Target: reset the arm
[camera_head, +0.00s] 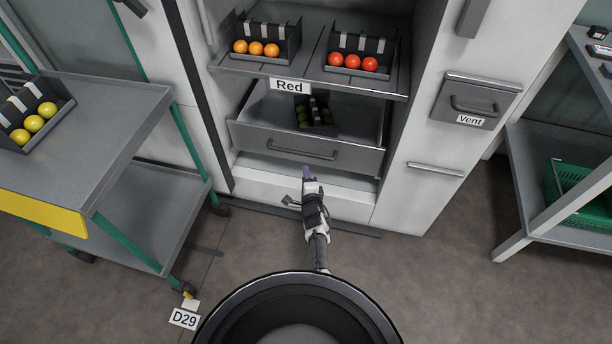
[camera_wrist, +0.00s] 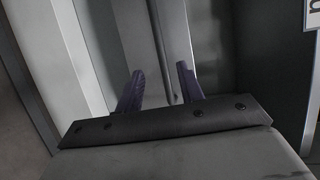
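My gripper (camera_head: 306,174) is in front of the open drawer (camera_head: 250,138) of the cabinet, at the middle of the head view. Its tip shows just below the drawer handle (camera_head: 303,153). In the wrist view my gripper (camera_wrist: 160,88) has two dark purple fingers standing apart, with nothing held between them. A long thin bar, apparently the handle (camera_wrist: 160,48), runs beyond and between the fingers. I cannot tell whether they touch it. My arm reaches up from the bottom of the head view.
The drawer holds a dark crate (camera_head: 326,112) of green tomatoes. The shelf (camera_head: 310,83) above, labelled "Red", carries crates of orange (camera_head: 273,59) and red tomatoes (camera_head: 336,59). A trolley (camera_head: 110,100) with a crate of yellow tomatoes stands left. A rack (camera_head: 535,165) with a green crate stands right. Floor between is clear.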

